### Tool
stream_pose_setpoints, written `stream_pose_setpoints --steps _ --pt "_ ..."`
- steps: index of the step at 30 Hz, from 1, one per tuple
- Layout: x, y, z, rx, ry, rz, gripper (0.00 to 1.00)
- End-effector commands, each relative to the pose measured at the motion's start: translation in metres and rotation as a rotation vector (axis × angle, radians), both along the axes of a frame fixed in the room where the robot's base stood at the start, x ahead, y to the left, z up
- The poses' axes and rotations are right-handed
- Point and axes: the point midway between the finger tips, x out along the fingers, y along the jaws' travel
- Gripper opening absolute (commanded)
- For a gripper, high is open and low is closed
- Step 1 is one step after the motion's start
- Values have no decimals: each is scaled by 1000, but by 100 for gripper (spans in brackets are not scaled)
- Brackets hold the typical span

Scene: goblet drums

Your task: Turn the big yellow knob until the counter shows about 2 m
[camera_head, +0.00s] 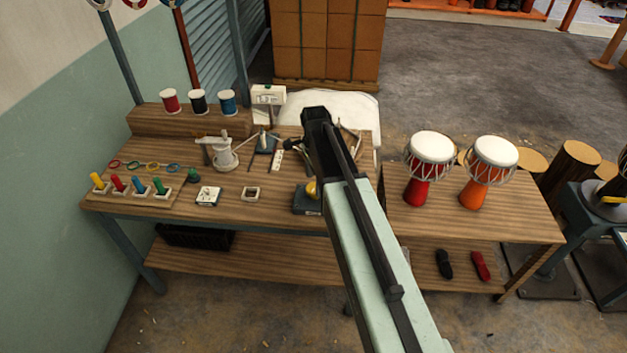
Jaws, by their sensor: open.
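A yellow knob (312,189) sits on a dark box (306,205) near the front edge of the workbench. My arm covers its right side. A white counter box (268,94) stands on a post toward the back of the bench; its small display is too small to read. My arm reaches over the bench from the lower right. My gripper (296,146) is at its far end, above the bench behind the knob and apart from it. It is open, and I see nothing held in it. Its fingertips are small and dark, partly lost among the tools behind.
Thread spools (199,102) stand on a raised shelf at the back left. Colored pegs (137,184) and a white grinder-like device (223,153) are on the left. Two goblet drums (431,160) stand on the right. The bench front between the pegs and the dark box is partly clear.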

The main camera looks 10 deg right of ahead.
Motion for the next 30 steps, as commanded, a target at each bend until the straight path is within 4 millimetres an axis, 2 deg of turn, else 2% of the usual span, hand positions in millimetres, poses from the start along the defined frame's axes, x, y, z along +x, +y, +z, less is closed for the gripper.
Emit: stream_pose_setpoints --steps 1,3,6,9,24,26,29,30 --pt "0 0 19 0 0 0 75" --pt "1 0 33 1 -1 0 75" --pt "2 0 50 1 -1 0 75" --pt "2 0 58 1 -2 0 75" --pt "2 2 56 1 -2 3 75" --pt "-6 3 55 1 -1 4 75" --pt "-32 5 55 1 -1 22 75" --pt "-47 7 55 1 -1 76 75"
